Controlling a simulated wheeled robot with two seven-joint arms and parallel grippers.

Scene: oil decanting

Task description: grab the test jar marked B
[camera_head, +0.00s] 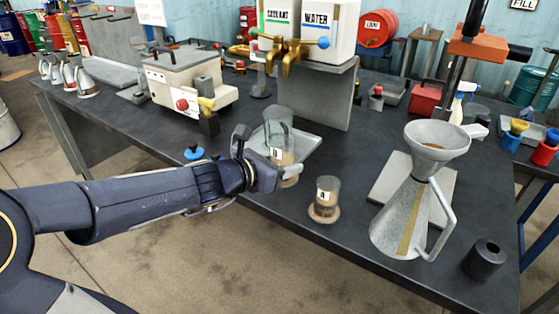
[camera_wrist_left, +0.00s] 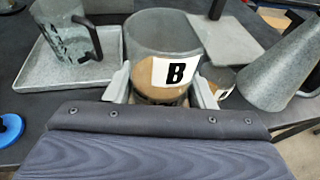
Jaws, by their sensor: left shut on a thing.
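The test jar marked B (camera_head: 276,153) is a clear cylinder with brown contents low inside and a white label. My left gripper (camera_head: 283,173) is around its lower part, near the front of the table. In the left wrist view the jar (camera_wrist_left: 140,62) stands between the two pale fingers of my left gripper (camera_wrist_left: 162,92), which are shut on it, label facing the camera. I cannot tell whether its base touches the table. The test jar marked A (camera_head: 325,197) stands upright to the right, apart from the gripper. My right gripper is not in view.
A grey metal funnel (camera_head: 436,147) sits over a conical metal can (camera_head: 400,215) at the right. A pale tray (camera_head: 312,139) lies behind jar B; the wrist view shows a handled jug (camera_wrist_left: 65,30) on it. A dark cup (camera_head: 484,259) stands at the front right corner.

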